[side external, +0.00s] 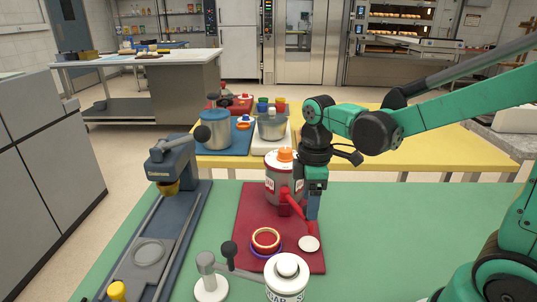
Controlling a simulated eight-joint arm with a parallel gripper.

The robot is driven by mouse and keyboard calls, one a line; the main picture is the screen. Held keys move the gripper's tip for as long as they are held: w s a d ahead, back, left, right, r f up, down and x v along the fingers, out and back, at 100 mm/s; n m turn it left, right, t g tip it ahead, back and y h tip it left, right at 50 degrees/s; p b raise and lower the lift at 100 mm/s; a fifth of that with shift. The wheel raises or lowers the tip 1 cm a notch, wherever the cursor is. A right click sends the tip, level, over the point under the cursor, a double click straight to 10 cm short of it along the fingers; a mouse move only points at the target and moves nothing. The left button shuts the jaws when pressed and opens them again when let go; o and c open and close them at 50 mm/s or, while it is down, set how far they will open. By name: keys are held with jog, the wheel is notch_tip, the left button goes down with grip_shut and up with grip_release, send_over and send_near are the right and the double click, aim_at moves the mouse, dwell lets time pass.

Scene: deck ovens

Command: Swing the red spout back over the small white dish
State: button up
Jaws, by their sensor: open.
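The red spout (294,208) juts from the front of a grey canister (272,183) with an orange cap. Its outer end comes down just behind the small white dish (309,243) in this view. I cannot tell whether the tip is over the dish. The dish lies on a dark red mat (246,205). My gripper (312,214) points down at the right of the canister, close beside the spout. It is open. One blue finger shows; the other is hidden, and I cannot tell whether either touches the spout.
Stacked red and yellow rings (265,239) lie left of the dish. A white lidded canister (287,277) and a grey stand with a black-knobbed arm (210,280) are in front. A blue press (172,165) stands left. The green table is clear at right.

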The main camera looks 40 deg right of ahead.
jog(key=shift+r, duration=2.2)
jog(key=shift+s+a+r+m+t, duration=0.1)
jog(key=shift+s+a+m+t, duration=0.2)
jog(key=shift+m+t, duration=0.4)
jog(key=shift+s+a+f+m+t, duration=0.1)
jog(key=shift+s+a+m+t, duration=0.25)
jog(key=shift+m+t, duration=0.8)
jog(key=shift+s+a+f+m+t, duration=0.1)
jog(key=shift+s+a+m+t, duration=0.2)
jog(key=shift+m+t, duration=0.85)
jog(key=shift+s+a+m+t, duration=0.35)
jog(key=shift+m+t, duration=0.25)
jog(key=shift+m, duration=1.1)
